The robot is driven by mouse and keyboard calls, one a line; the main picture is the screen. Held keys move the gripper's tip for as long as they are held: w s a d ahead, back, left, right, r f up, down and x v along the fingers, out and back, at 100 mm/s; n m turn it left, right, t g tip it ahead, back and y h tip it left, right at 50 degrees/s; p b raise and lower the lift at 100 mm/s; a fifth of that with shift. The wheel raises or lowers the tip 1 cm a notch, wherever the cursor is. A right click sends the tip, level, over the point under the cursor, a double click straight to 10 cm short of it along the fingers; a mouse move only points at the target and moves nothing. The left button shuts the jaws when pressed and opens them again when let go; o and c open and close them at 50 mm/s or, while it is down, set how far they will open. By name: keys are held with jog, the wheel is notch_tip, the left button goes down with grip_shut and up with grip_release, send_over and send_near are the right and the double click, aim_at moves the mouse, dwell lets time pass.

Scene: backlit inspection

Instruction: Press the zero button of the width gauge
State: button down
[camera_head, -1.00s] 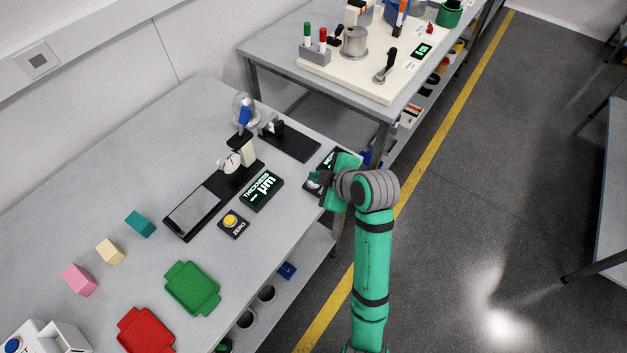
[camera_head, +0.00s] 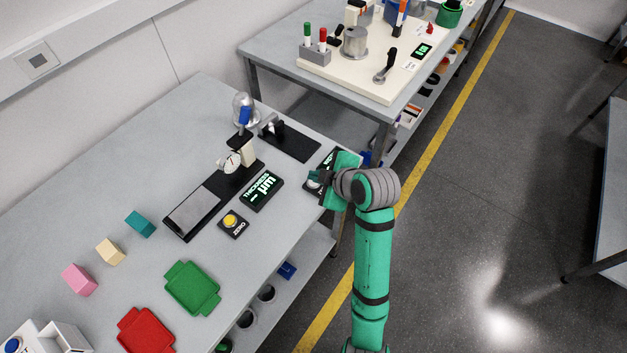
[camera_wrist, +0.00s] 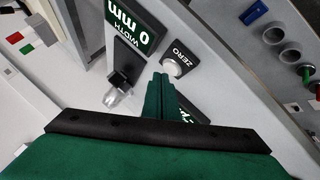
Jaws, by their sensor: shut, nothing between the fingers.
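The width gauge's display (camera_wrist: 137,24) reads "0 mm" above the word WIDTH in the wrist view. In the head view this display (camera_head: 329,160) is partly hidden behind my gripper. The white round zero button (camera_wrist: 172,68) sits on a black plate marked ZERO. My gripper (camera_wrist: 160,77) is shut and empty, its fingertips right beside the button's near edge; I cannot tell whether they touch it. In the head view my gripper (camera_head: 318,177) is over the bench's right edge, covering part of the button plate.
A thickness display (camera_head: 262,190) and another zero button (camera_head: 231,221), yellow, lie to the left. A dial gauge (camera_head: 230,161) stands behind them. A green tray (camera_head: 192,288), a red tray (camera_head: 146,332) and small blocks lie toward the front left.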

aim_at(316, 185)
jog(key=shift+r, duration=0.3)
jog(key=shift+w+r, duration=0.1)
jog(key=shift+r, duration=2.4)
